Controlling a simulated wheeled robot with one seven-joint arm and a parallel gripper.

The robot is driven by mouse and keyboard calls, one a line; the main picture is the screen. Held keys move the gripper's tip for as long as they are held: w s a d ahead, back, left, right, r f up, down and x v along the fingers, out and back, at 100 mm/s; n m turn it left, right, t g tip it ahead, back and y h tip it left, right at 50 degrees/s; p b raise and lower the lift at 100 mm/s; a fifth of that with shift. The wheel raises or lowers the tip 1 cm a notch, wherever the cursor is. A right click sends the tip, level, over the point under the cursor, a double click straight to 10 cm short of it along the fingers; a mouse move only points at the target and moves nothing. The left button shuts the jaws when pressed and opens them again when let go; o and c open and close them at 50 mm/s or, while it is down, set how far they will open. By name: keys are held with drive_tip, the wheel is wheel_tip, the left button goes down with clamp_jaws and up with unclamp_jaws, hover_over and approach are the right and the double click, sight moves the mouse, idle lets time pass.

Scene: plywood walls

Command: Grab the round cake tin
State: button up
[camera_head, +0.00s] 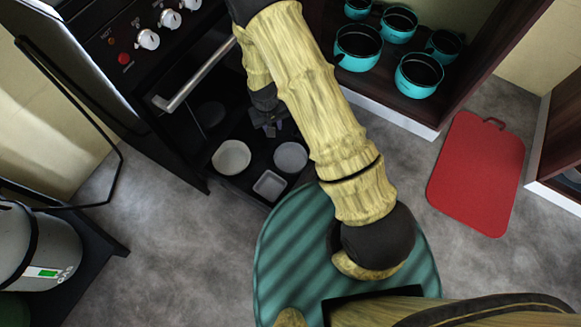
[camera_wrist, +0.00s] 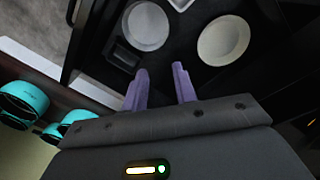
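A round grey tin (camera_head: 290,157) lies in the dark open drawer low in the stove, towards its right side; it also shows in the wrist view (camera_wrist: 147,27). A round cream dish (camera_head: 231,157) with a raised rim sits to its left; in the wrist view that dish (camera_wrist: 223,40) is at the upper right. A small square tin (camera_head: 269,185) lies nearer the drawer front. My gripper (camera_head: 271,127) hangs over the back part of the drawer. In the wrist view my gripper (camera_wrist: 160,82) has two purple fingers apart, with nothing between them.
The oven handle (camera_head: 196,75) is close to the left of my arm. Several teal pots (camera_head: 419,75) stand on an open shelf at right. A red board (camera_head: 478,173) and a green striped round mat (camera_head: 285,245) lie on the grey floor. A dark stand is at left.

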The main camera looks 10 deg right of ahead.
sight(291, 159)
wheel_tip(291, 159, down, 9)
drive_tip(key=a+b, duration=0.1)
drive_tip(key=b, duration=0.2)
drive_tip(key=shift+s+a, duration=0.25)
drive_tip(key=shift+s, duration=0.05)
drive_tip(key=shift+f, duration=0.1)
drive_tip(key=f+b, duration=0.2)
drive_tip(key=f, duration=0.2)
drive_tip(key=f+b, duration=0.2)
drive_tip(key=f, duration=0.2)
drive_tip(key=d+f+b, duration=0.1)
drive_tip(key=f+b, duration=0.1)
drive_tip(key=f, duration=0.2)
drive_tip(key=shift+w+b, duration=0.15)
drive_tip(key=shift+b, duration=0.2)
drive_tip(key=shift+f, duration=0.15)
wheel_tip(291, 159, down, 5)
drive_tip(key=b, duration=0.4)
drive_tip(key=shift+w+b, duration=0.1)
drive_tip(key=shift+b, duration=0.2)
clamp_jaws()
